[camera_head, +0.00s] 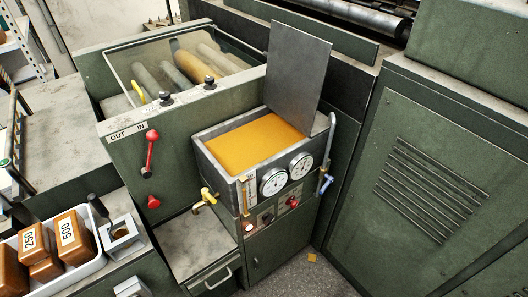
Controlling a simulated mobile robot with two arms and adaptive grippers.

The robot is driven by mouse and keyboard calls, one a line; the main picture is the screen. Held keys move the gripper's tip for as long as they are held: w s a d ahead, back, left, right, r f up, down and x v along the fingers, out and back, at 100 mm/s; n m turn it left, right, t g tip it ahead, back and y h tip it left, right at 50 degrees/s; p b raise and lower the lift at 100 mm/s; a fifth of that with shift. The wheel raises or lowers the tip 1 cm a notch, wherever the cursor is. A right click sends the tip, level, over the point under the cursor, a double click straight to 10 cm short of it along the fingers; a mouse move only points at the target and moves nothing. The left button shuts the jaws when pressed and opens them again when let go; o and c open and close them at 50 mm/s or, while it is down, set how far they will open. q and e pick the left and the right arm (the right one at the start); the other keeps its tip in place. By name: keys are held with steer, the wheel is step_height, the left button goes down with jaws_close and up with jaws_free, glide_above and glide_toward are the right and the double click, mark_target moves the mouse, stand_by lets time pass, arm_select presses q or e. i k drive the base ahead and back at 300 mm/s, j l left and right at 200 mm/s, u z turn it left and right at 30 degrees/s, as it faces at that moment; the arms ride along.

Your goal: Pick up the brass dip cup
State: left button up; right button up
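I cannot make out a brass dip cup for certain. A squarish metal piece with a round opening (121,234) stands at the lower left, beside the white tray. A black handle (97,206) rises next to it; I cannot tell whether the two are joined. A brass-coloured tap (205,199) sticks out of the left side of the grey tank (219,179), which holds amber material (252,143). Neither of my grippers is in view.
A white tray (88,267) holds amber blocks marked 250 (30,240) and 500 (70,232). The tank's raised grey lid (297,68) stands up behind it. Two gauges (274,181) face front. Red-knobbed levers (151,137) jut from the green machine. The grey floor (305,280) shows a small yellow piece (312,257).

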mark_target(94, 200)
steer(key=k+j+u, duration=0.1)
steer(key=u, duration=1.15)
steer(key=z, duration=1.25)
steer(key=u, duration=1.25)
steer(key=j, duration=0.95)
steer(key=z, duration=0.05)
